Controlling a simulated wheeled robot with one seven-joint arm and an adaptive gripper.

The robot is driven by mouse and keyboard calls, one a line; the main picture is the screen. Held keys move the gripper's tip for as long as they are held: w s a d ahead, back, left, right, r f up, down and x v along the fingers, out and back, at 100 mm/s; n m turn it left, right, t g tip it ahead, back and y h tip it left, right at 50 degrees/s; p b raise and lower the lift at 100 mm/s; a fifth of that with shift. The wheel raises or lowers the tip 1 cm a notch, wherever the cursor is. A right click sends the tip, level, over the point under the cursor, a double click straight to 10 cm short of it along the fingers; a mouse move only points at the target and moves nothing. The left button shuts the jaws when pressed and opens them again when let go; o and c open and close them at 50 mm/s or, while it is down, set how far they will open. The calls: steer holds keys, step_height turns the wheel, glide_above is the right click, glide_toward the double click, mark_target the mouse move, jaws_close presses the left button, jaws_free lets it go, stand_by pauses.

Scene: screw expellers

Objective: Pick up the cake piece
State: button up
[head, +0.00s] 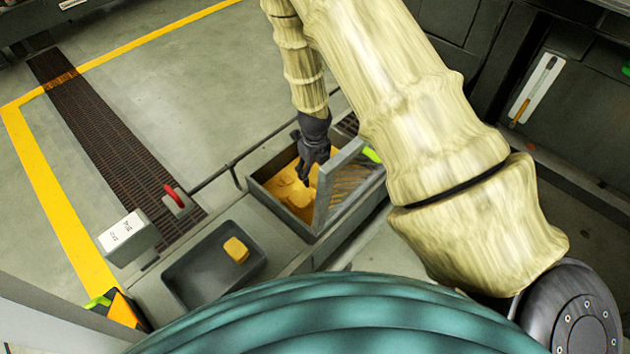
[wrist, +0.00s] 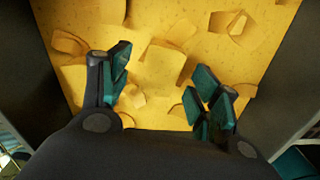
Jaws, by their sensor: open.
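Yellow cake pieces lie in a grey bin (head: 262,176); a larger angular cake piece (wrist: 160,66) shows between and just beyond my fingertips in the wrist view. My gripper (head: 305,180) points down into this bin. In the wrist view my gripper (wrist: 165,85) is open, its two dark green-padded fingers well apart with nothing held between them. I cannot tell how high the fingertips are above the pieces. Another single cake piece (head: 236,249) lies in a separate dark tray (head: 188,272) to the left of the bin.
A raised grey panel (head: 324,196) stands at the bin's right side, close to my gripper. The bin's dark walls (wrist: 290,70) rise on both sides in the wrist view. A white-topped box (head: 127,238) and a red-handled part (head: 175,197) stand left of the bin.

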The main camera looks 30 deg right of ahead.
step_height(320, 180, down, 3)
steer(key=shift+d+r, duration=0.1)
steer(key=shift+r, duration=0.05)
steer(key=c, duration=1.1)
steer(key=shift+r, duration=0.1)
